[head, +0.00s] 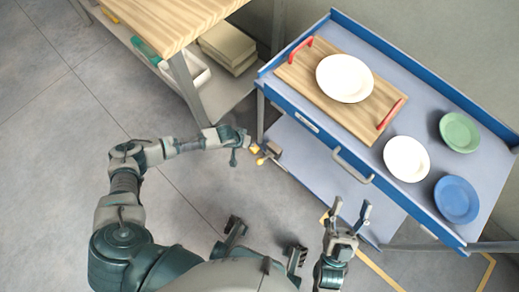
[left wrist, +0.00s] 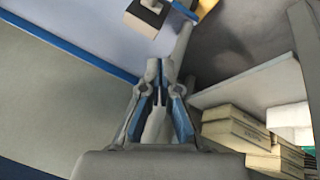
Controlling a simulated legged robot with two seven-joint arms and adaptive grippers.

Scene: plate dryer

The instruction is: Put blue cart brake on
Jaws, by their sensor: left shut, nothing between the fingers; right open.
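The blue cart (head: 292,122) stands at the right in the head view, with its top and lower shelf showing. A small yellow and brown part (head: 270,150), which looks like the brake, is low at the cart's near left corner. In the left wrist view a yellow piece (left wrist: 207,7) shows at the top edge, cut off. My left gripper (head: 246,141) is just left of that part, shut and empty; its closed fingers show in the left wrist view (left wrist: 160,72). I cannot tell whether it touches the brake. My right gripper (head: 351,211) is open and empty near the cart's front edge.
On the cart are a wooden tray (head: 320,92) with red handles, a white plate (head: 344,78) on it, another white plate (head: 407,158), a green plate (head: 459,132) and a blue plate (head: 457,199). A wooden-topped table (head: 165,20) stands at upper left. Floor at left is clear.

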